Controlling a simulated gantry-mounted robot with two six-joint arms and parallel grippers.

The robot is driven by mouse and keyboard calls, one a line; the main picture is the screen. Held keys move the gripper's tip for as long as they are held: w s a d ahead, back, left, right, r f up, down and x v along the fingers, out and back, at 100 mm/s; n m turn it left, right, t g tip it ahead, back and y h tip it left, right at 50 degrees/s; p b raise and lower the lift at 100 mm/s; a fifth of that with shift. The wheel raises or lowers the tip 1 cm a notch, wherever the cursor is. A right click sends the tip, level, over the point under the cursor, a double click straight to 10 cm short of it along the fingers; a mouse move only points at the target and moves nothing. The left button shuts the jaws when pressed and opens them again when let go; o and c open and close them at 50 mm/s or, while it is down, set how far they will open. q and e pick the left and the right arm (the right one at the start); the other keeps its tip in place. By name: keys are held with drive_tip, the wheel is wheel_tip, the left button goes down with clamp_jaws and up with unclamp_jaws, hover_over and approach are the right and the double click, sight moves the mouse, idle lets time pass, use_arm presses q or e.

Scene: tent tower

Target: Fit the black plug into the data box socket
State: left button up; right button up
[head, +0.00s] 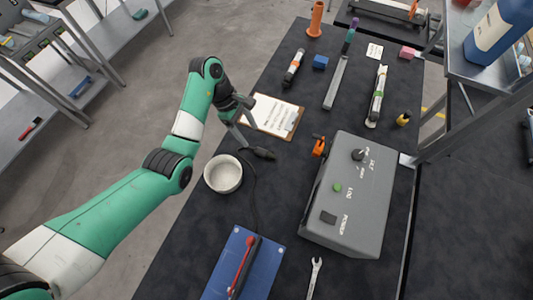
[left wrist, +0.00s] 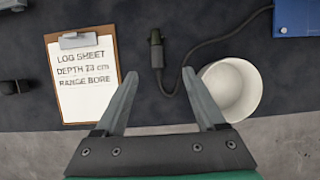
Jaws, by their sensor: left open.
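The black plug (head: 262,153) lies on the dark table mat, with its black cable (head: 254,195) running toward the blue panel. It also shows in the left wrist view (left wrist: 156,52), just beyond and between the fingertips. My left gripper (head: 248,136) is open and empty beside the plug; both fingers show in the left wrist view (left wrist: 158,76). The grey data box (head: 375,180) stands on the table to the right, with a knob, a green button and a dark square on top. I cannot clearly make out its socket. My right gripper is not in view.
A white bowl (head: 223,174) stands close to the plug. A clipboard (head: 274,116) lies behind it. An orange clip-like object (head: 319,147) is by the box. A blue panel (head: 265,263) and a wrench (head: 314,278) lie in front. Mat between plug and box is mostly clear.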

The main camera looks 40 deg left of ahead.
use_arm(q)
drive_tip(key=b, duration=0.2)
hover_over(262, 151)
drive_tip(key=a, duration=0.2)
drive_tip(key=f, duration=0.6)
drive_tip(key=shift+s+d, duration=0.1)
drive_tip(key=shift+s, duration=0.2)
drive_tip(key=b+x, duration=0.1)
drive_tip(key=x, duration=0.4)
drive_tip(key=shift+f+b, duration=0.15)
drive_tip(key=shift+b, duration=0.15)
clamp_jaws()
